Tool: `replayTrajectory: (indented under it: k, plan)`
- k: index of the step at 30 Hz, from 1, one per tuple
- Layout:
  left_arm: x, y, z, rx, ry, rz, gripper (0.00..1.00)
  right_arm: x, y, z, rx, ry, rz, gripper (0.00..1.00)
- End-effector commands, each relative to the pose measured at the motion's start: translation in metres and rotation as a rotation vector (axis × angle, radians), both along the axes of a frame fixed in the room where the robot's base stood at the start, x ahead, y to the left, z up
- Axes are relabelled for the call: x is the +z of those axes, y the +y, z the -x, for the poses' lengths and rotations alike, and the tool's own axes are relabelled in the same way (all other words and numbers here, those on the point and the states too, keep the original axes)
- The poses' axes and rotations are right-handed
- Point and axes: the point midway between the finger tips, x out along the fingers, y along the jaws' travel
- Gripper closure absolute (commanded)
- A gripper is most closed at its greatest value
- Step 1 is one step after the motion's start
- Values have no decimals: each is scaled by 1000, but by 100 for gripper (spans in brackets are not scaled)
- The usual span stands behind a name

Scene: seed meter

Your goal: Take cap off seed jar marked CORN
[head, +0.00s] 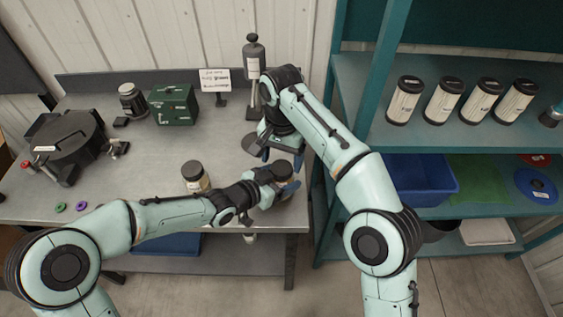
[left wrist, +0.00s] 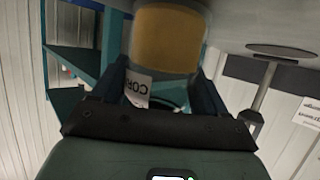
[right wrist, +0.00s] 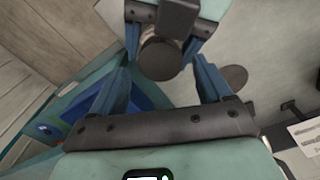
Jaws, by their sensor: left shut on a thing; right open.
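The corn jar, a clear jar with yellow contents, shows in the left wrist view (left wrist: 168,40) with a white label (left wrist: 137,90) reading "COR", the rest hidden. My left gripper (head: 279,188) is shut on the jar's body near the bench's front right corner. The dark round cap (right wrist: 161,60) is on the jar in the right wrist view; in the head view (head: 283,168) the arms partly hide it. My right gripper (head: 282,158) is open, pointing down above the cap. Its blue fingers (right wrist: 162,75) stand on either side of the cap, apart from it.
A second dark-capped jar (head: 194,176) stands on the bench left of my left gripper. Behind are a grey bottle-topped stand (head: 253,65), a sign (head: 215,80), a green box (head: 174,104) and a black machine (head: 66,142). A teal shelf (head: 400,135) with several canisters stands right.

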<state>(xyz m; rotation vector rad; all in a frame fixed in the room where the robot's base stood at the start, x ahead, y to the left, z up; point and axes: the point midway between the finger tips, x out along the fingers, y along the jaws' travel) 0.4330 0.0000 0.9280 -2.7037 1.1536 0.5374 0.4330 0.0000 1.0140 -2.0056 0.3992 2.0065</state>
Motion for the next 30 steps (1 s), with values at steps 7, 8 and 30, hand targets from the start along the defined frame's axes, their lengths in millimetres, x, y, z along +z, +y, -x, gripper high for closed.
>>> replayTrajectory:
  k: [7, 8, 30]
  plan:
    - [0, 0, 0, 0, 0, 0, 100, -22, 0, 0, 0, 1, 0, 22]
    - [0, 0, 0, 0, 0, 0, 100, -22, 0, 0, 0, 0, -1, 22]
    - [0, 0, 0, 0, 0, 0, 100, -24, 0, 0, 104, 0, -1, 79]
